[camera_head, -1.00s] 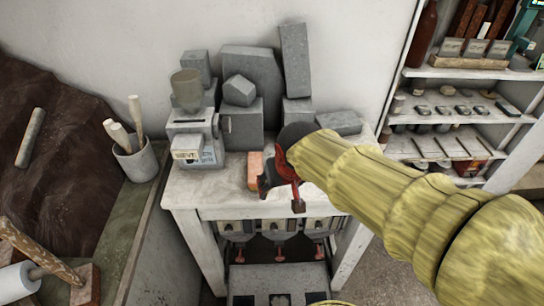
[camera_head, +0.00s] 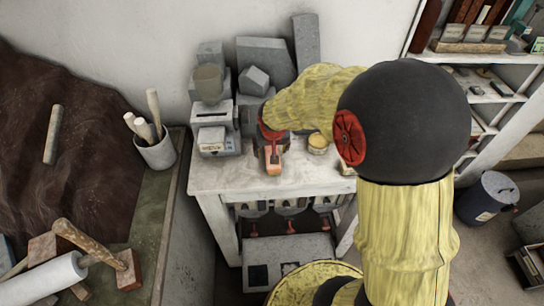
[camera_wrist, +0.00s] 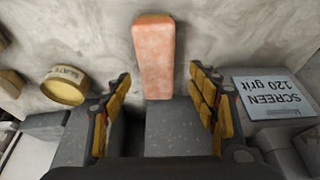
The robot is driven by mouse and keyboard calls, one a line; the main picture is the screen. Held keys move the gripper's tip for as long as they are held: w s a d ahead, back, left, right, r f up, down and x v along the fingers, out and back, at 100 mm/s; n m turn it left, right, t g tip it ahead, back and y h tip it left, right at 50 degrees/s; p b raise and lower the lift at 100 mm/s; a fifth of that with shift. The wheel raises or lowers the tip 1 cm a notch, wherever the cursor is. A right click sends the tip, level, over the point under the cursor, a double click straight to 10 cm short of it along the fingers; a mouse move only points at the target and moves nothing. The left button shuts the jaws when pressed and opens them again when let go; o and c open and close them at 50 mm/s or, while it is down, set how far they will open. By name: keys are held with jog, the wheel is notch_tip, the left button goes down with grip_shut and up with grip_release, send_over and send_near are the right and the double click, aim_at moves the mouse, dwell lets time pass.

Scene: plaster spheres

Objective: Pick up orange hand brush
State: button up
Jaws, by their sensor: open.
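The orange hand brush (camera_head: 273,168) lies on the white table (camera_head: 232,182), near its front edge. In the wrist view the brush (camera_wrist: 152,50) is a pinkish-orange oblong block, pointing away from me. My gripper (camera_wrist: 159,78) is open, with yellow-padded fingers to the left and right of the brush's near end. Nothing is held between the fingers. In the head view my gripper (camera_head: 270,142) is over the table just behind the visible part of the brush and hides some of it.
Grey plaster blocks (camera_head: 265,55) stand behind. A grey box marked SCREEN 120 grit (camera_wrist: 277,97) is right of the fingers in the wrist view; a round yellowish tin (camera_wrist: 63,86) is left. A cup of tools (camera_head: 156,152) stands left of the table.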

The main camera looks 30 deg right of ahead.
jog(key=x, duration=0.4)
jog(key=shift+s+d+f, duration=0.1)
jog(key=shift+d+f, duration=0.1)
jog(key=shift+f, duration=0.2)
jog(key=shift+r, duration=0.1)
jog(key=shift+c, duration=0.7)
jog(key=c, duration=1.1)
jog(key=shift+c, duration=0.5)
